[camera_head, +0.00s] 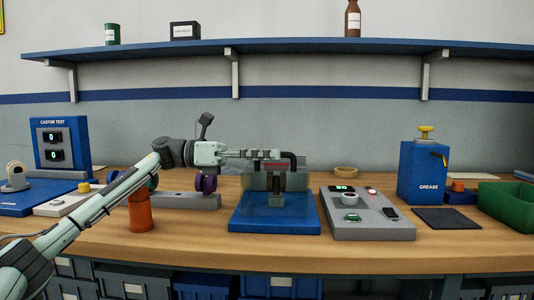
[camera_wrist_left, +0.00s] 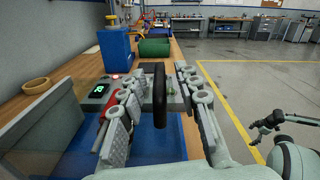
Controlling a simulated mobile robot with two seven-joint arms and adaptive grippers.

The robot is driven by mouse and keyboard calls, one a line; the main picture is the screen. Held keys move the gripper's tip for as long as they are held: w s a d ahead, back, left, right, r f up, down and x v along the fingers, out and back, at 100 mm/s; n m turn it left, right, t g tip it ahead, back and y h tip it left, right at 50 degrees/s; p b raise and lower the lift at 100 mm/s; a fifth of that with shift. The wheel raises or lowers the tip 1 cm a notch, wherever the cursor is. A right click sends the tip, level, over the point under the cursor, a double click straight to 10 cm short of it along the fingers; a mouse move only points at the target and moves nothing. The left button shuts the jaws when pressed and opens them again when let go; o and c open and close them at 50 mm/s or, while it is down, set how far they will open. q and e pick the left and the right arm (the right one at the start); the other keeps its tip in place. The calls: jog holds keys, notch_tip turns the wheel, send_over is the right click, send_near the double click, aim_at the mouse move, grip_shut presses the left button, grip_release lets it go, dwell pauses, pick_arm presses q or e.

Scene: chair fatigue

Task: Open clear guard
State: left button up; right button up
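The clear guard (camera_head: 262,199) stands as a see-through panel on a blue base (camera_head: 250,222) in the middle of the bench, over a grey fixture. A see-through panel, likely this guard (camera_wrist_left: 35,135), shows at the lower left of the left wrist view. My left gripper (camera_head: 285,158) is at the top of the fixture, coming in from the left. In the left wrist view its fingers are apart, with a black upright handle (camera_wrist_left: 160,95) between them and gaps on both sides. My right gripper (camera_wrist_left: 262,130) shows small at the right of that view, off the bench.
A grey panel (camera_head: 380,231) with buttons lies right of the base. A blue grease box (camera_head: 421,180) and green bin (camera_head: 512,204) stand farther right. An orange cylinder (camera_head: 140,213) and grey bar with purple wheels (camera_head: 180,201) are left. A shelf (camera_head: 300,47) runs above.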

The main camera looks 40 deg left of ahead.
pick_arm(q)
jog(key=shift+c, duration=0.2)
grip_shut()
dwell(0.3)
